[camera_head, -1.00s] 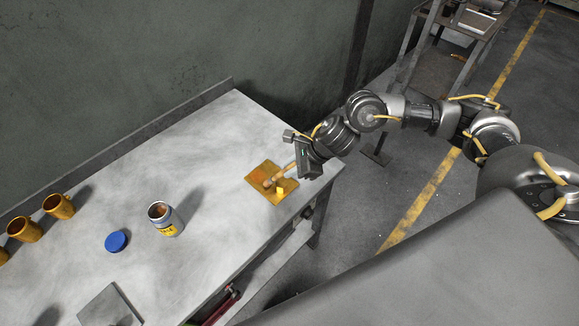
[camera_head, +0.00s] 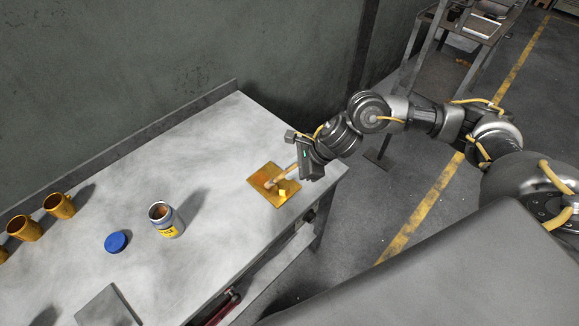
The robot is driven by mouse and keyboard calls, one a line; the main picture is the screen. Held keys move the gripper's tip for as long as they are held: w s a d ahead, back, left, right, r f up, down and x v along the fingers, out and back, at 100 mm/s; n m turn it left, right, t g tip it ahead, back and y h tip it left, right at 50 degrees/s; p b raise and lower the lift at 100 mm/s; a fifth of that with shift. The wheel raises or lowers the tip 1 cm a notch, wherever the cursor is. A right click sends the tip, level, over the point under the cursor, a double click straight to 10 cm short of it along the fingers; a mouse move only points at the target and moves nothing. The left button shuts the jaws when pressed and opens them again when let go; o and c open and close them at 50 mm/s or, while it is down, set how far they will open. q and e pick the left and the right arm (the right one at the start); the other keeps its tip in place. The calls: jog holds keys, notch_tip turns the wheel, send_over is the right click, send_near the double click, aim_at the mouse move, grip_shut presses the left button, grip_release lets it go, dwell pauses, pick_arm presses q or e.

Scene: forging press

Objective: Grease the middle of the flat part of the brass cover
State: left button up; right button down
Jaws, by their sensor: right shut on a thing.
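The brass cover (camera_head: 262,183) is a flat square plate lying on the bench near its right end, with a small raised yellow piece at its front right. My right gripper (camera_head: 298,167) is shut on a brush (camera_head: 283,175) with a light wooden handle. The brush slants down to the left, its head over the middle of the plate. I cannot tell whether the tip touches it. An open grease tin (camera_head: 168,222) with a yellow label stands upright left of the cover. Its blue lid (camera_head: 116,242) lies flat beside it. My left gripper is not in view.
Several brass cups (camera_head: 59,206) stand along the back left of the grey bench (camera_head: 200,150). A grey flat plate (camera_head: 107,306) lies at the front left. A wall rises behind. The bench between tin and cover is clear.

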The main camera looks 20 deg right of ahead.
jog(key=shift+s+d, duration=0.1)
jog(key=shift+s, duration=0.1)
jog(key=shift+w+a+b, duration=0.4)
jog(key=shift+w+b, duration=0.1)
jog(key=shift+w, duration=0.35)
jog(key=shift+s+d, duration=0.15)
jog(key=shift+s, duration=0.05)
jog(key=shift+s+d, duration=0.25)
jog(key=shift+s, duration=0.4)
jog(key=shift+w, duration=0.15)
